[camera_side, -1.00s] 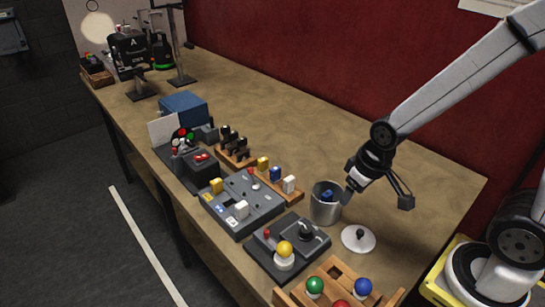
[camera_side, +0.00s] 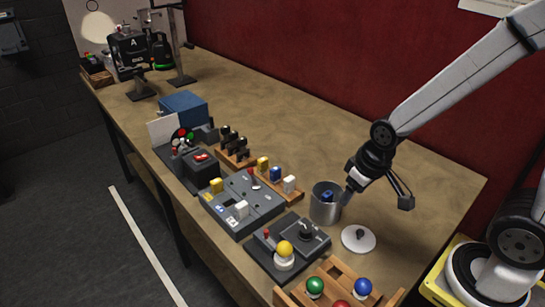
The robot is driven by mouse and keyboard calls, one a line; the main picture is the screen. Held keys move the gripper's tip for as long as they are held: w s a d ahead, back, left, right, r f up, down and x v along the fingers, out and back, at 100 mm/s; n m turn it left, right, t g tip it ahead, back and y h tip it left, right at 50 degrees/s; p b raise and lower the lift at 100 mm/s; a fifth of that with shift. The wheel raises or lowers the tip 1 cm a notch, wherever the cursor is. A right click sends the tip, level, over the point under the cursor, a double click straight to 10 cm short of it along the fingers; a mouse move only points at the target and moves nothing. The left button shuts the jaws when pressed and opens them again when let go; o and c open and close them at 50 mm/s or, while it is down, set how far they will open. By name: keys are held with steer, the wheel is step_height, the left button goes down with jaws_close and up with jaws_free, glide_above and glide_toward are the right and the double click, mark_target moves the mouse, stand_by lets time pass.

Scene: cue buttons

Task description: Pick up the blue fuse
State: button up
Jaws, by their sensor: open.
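A blue fuse (camera_side: 275,173) stands in a small wooden rack (camera_side: 294,198), between a yellow fuse (camera_side: 262,163) and a white fuse (camera_side: 289,184). Another blue piece (camera_side: 327,196) shows inside a grey metal cup (camera_side: 325,213); its full shape is hidden by the cup wall. My gripper (camera_side: 378,199) is open and empty, with its fingers spread wide. It is to the right of the wooden rack, with its left finger close to the cup's right rim. I cannot tell whether that finger touches the cup.
A dark panel (camera_side: 246,222) carries a yellow and a white block. A box with a yellow ball knob (camera_side: 285,248) and a wooden tray (camera_side: 375,298) with coloured balls are in front. The table's back right is clear.

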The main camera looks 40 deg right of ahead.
steer(key=m+g, duration=0.3)
steer(key=m, duration=1.5)
glide_above(276, 168)
steer(key=shift+s+d+f, duration=0.1)
steer(key=shift+d+f, duration=0.15)
steer(key=shift+f, duration=0.35)
steer(key=shift+f, duration=0.1)
steer(key=shift+f, duration=1.2)
steer(key=shift+f, duration=0.1)
steer(key=shift+a+f, duration=0.15)
steer(key=shift+f, duration=1.1)
steer(key=shift+a+f, duration=0.1)
steer(key=shift+f, duration=1.15)
